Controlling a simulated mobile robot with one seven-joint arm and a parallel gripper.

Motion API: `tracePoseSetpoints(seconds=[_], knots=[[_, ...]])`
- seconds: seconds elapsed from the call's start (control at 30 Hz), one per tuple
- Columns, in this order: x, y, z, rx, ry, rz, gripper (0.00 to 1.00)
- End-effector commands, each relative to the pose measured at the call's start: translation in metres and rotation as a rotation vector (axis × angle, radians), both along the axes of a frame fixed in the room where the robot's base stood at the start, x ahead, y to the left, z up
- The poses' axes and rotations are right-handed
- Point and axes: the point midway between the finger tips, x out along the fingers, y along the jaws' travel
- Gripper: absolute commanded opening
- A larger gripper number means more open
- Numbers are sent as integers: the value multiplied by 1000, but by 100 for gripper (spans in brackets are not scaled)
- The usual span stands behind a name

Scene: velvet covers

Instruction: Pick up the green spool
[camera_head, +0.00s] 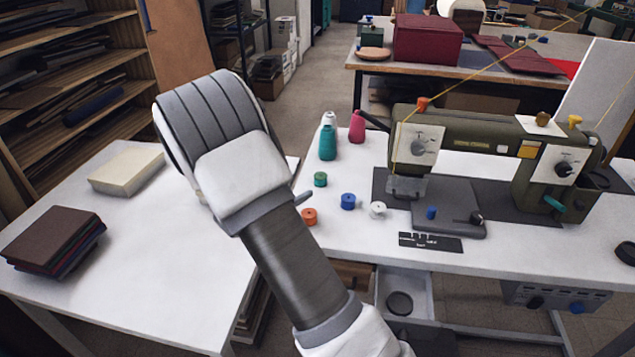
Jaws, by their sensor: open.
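The green spool (320,180) is small and stands upright on the white sewing table (345,238), near its left edge. It is just right of my raised arm, apart from the other spools. An orange spool (309,217), a blue spool (348,202) and a white spool (377,210) stand in front of it. My arm rises from the bottom centre and fills the middle left. I cannot make out my gripper's jaws. A small grey part juts out beside my arm, left of the blue spool, and I cannot tell what it is.
An olive sewing machine (465,150) stands to the right. A white table (150,275) at left holds folded fabric (53,238) and a cream block (127,171).

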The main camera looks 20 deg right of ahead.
Motion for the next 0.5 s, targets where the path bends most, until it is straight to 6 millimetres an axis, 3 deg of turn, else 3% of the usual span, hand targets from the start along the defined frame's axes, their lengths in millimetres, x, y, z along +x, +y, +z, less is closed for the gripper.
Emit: tracePoseSetpoints(seconds=[0.3,0.5], knots=[[40,-52,-29,1,-1,-6,87],[55,-69,-37,2,-1,-3,87]])
